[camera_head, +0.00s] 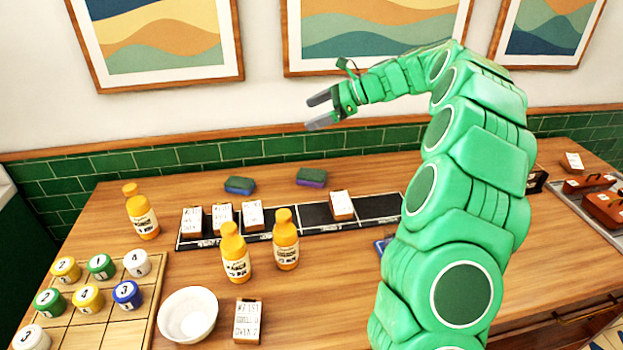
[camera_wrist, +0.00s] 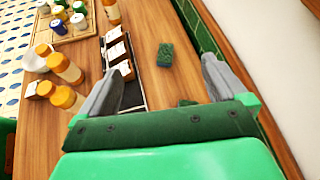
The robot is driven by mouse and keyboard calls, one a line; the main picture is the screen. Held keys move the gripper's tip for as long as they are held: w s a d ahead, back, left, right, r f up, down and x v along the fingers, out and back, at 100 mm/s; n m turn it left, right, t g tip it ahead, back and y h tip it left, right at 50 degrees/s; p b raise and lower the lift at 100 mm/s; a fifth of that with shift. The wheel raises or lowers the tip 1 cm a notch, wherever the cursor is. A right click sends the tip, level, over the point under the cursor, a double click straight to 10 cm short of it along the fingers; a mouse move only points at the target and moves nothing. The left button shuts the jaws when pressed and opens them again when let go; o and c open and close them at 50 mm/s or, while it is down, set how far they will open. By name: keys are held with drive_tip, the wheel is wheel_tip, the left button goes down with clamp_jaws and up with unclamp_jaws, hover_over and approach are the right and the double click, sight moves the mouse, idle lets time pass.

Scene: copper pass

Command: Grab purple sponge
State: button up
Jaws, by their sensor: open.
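The purple sponge (camera_head: 311,179) lies on the table near the back wall, with a dark green top and a purple lower layer. A similar sponge with a blue lower layer (camera_head: 239,186) lies to its left. My gripper (camera_head: 318,109) is open and empty, well above the table and above the purple sponge in the picture. In the wrist view, the blue-layered sponge (camera_wrist: 165,55) shows its green top between the fingers. The purple sponge (camera_wrist: 187,102) shows as a small green patch at the gripper body's edge, mostly hidden, its purple layer out of sight.
A black tray (camera_head: 375,206) with several labelled blocks lies in front of the sponges. Yellow bottles (camera_head: 235,255), a white bowl (camera_head: 188,314) and a wooden grid board (camera_head: 118,318) with numbered caps stand nearer. A green tiled wall (camera_head: 200,160) rises close behind the sponges.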

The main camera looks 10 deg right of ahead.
sight(313, 174)
drive_tip(key=shift+w+d+f+m+t, duration=1.1)
drive_tip(key=shift+w+d+f+m, duration=0.9)
drive_tip(key=shift+w+d, duration=1.5)
drive_tip(key=f, duration=2)
drive_tip(key=shift+s+d+f, duration=0.1)
drive_tip(key=shift+s+f, duration=0.15)
drive_tip(key=shift+f, duration=0.1)
drive_tip(key=shift+s+a+r+x, duration=0.1)
drive_tip(key=shift+x, duration=1.2)
drive_tip(key=shift+s+a+r+x, duration=0.1)
drive_tip(key=shift+s+x, duration=0.05)
drive_tip(key=shift+x, duration=1.15)
drive_tip(key=shift+s+a+r+x, duration=0.1)
drive_tip(key=shift+x, duration=1.15)
drive_tip(key=shift+c, duration=0.3)
drive_tip(key=c, duration=1)
drive_tip(key=shift+r, duration=0.1)
